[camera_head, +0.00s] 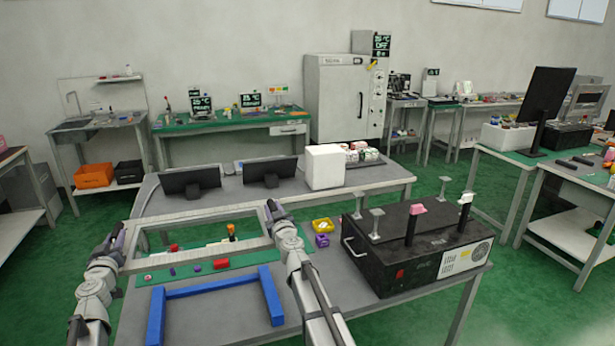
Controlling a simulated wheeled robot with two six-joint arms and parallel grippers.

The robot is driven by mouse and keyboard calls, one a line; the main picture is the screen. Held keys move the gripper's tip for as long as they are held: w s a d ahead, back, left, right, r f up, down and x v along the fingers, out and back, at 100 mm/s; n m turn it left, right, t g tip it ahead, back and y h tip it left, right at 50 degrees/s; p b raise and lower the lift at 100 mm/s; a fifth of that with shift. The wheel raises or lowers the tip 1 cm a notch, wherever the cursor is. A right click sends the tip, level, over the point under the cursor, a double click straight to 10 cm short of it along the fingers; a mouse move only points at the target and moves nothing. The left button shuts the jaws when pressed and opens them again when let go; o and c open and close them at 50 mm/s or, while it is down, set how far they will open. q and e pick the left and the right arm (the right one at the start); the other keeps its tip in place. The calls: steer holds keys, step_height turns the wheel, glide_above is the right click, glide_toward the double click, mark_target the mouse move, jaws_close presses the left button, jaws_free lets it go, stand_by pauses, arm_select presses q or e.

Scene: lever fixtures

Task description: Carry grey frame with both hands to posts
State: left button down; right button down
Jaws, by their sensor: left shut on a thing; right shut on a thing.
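The grey frame (195,256), a flat open rectangle, is held level above the near table, spanning the space between my two arms. My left gripper (115,241) is shut on its left side. My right gripper (273,216) is shut on its right side. The arms partly hide both grip points. The slim grey posts with flat tops, such as the front one (376,224) and the back one (444,187), stand on a black box (420,245) at the right of the table. The frame is left of the posts, apart from them.
A lever with a pink knob (417,209) and one with a white knob (465,198) rise from the box. A blue U-shaped frame (215,287) lies below the grey frame. Two dark panels and a white block (324,166) stand behind.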

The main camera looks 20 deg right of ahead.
step_height(320, 180, up, 24)
steer(key=p, duration=2.3)
steer(key=shift+d, duration=0.1)
